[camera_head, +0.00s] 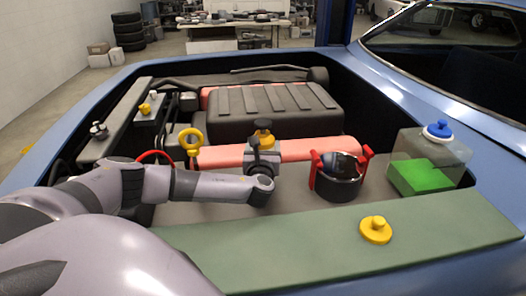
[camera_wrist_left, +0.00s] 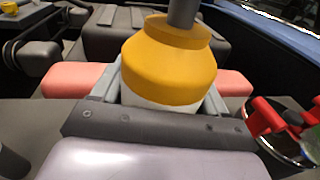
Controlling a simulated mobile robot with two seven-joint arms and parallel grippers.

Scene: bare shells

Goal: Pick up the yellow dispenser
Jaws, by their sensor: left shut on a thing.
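The yellow dispenser (camera_head: 264,137) is upright over the engine bay, in front of the dark ribbed cover. In the left wrist view the yellow dispenser (camera_wrist_left: 168,68) has a rounded yellow upper part, a pale lower part and a grey stem on top. My left gripper (camera_head: 264,157) is shut on it. In the left wrist view the gripper's grey fingers (camera_wrist_left: 165,98) are on both sides of its lower part. Its base is hidden by the gripper, so I cannot tell whether it is clear of the surface below. My right gripper is not in view.
A black pot with red handles (camera_head: 337,178) stands right of my gripper. A clear tank with a blue cap (camera_head: 432,155) is farther right. A yellow cap (camera_head: 375,230) lies on the green front panel (camera_head: 300,252). A yellow ring handle (camera_head: 191,140) stands close left of my gripper.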

